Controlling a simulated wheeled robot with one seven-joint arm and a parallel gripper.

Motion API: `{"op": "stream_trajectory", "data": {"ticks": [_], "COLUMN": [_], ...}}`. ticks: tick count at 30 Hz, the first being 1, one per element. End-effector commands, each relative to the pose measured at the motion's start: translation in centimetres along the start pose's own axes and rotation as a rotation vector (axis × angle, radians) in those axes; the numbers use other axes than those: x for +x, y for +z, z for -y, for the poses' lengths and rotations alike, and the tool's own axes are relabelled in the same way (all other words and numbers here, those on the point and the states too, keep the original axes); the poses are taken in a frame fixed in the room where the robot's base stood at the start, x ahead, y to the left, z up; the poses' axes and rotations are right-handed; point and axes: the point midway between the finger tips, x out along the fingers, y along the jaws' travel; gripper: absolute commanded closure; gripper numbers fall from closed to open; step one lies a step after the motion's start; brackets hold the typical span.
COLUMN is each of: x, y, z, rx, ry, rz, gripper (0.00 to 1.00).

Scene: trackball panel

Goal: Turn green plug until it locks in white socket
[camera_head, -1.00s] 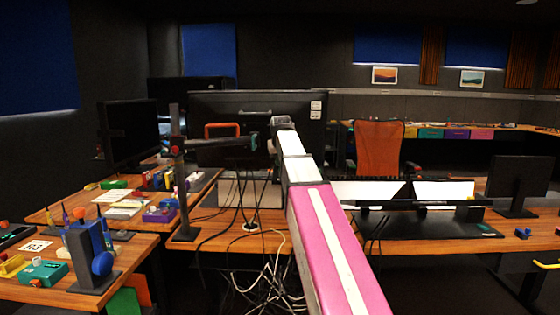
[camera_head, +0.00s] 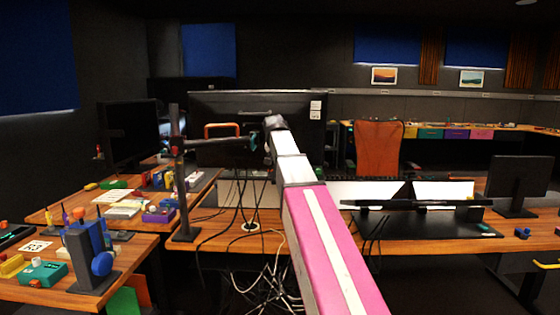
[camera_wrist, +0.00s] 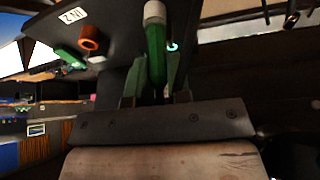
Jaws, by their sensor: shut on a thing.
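In the wrist view the green plug (camera_wrist: 156,52) is a long green piece between the two fingers of my gripper (camera_wrist: 156,80). The gripper is shut on it. The white socket (camera_wrist: 154,13) is at the far end of the plug, at the top of the picture, and the two look in line and touching. How deep the plug sits and its turn angle cannot be told. In the head view my arm reaches toward the back of a dark monitor, and the gripper, plug and socket cannot be made out there.
A dark panel (camera_wrist: 108,22) with a label lies around the socket. An orange ring (camera_wrist: 88,40) and a green piece (camera_wrist: 66,57) are to its left. In the head view, a monitor (camera_head: 225,103), a dark post (camera_head: 180,180) and hanging cables (camera_head: 262,270) are near my arm.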

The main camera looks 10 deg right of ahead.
Motion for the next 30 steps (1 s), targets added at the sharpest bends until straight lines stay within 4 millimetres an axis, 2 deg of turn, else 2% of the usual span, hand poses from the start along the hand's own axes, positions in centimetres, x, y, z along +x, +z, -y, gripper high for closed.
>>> {"op": "stream_trajectory", "data": {"ticks": [12, 13, 15, 25, 30], "x": [0.1, 0.1, 0.1, -0.1, -1.6], "y": [0.1, 0.1, 0.1, 0.0, 0.0], "z": [0.0, 0.0, 0.0, 0.0, 0.0], "rx": [0.053, 0.053, 0.053, 0.052, 0.052], "ry": [0.017, 0.017, 0.017, 0.017, 0.017], "rz": [0.007, 0.007, 0.006, 0.004, 0.003], "gripper": [1.0, 0.76, 0.53, 0.52, 0.52]}}
